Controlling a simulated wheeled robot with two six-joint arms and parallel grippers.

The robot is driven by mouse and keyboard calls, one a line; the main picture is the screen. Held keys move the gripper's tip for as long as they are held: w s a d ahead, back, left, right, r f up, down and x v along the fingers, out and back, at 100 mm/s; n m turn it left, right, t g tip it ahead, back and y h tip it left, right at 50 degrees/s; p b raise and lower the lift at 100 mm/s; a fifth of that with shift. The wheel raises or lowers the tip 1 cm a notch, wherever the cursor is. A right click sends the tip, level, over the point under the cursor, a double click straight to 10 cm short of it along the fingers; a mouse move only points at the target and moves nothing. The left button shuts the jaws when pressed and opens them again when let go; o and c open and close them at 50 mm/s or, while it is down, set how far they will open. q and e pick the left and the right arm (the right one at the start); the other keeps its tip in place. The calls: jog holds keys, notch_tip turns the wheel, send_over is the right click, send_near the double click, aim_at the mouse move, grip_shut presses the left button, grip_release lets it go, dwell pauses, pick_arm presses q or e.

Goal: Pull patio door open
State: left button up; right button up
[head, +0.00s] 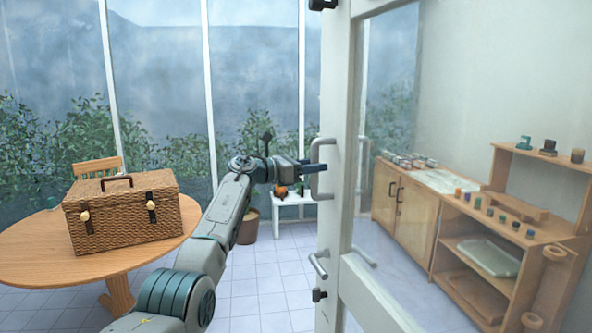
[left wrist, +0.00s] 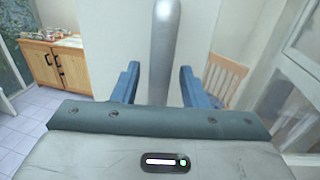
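The patio door is a glazed panel with a pale frame (head: 342,110), standing right of the middle in the head view. A D-shaped pull handle (head: 332,142) is on its left edge. My left gripper (head: 311,165) is at this handle, with its arm reaching in from below. In the left wrist view the handle's upright grey bar (left wrist: 163,40) stands between the two blue fingers (left wrist: 159,72). The fingers are apart, with a visible gap on each side of the bar. My right gripper is not in view.
A lower lever handle (head: 318,265) juts from the door. A round wooden table (head: 40,250) with a wicker basket (head: 125,212) is at the left. A small white stand (head: 292,199) and a plant pot (head: 248,228) stand behind. Wooden shelves (head: 470,225) show through the glass.

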pick_arm(q)
jog(key=b+v, duration=0.3)
jog(key=v, duration=0.7)
jog(key=shift+f+b, duration=0.15)
jog(key=shift+b, duration=0.15)
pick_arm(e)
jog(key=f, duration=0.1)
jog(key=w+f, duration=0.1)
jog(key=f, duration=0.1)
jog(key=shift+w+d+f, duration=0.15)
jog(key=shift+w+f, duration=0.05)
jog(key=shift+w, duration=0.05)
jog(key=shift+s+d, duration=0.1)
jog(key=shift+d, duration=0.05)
pick_arm(q)
jog(key=shift+s+a, duration=0.1)
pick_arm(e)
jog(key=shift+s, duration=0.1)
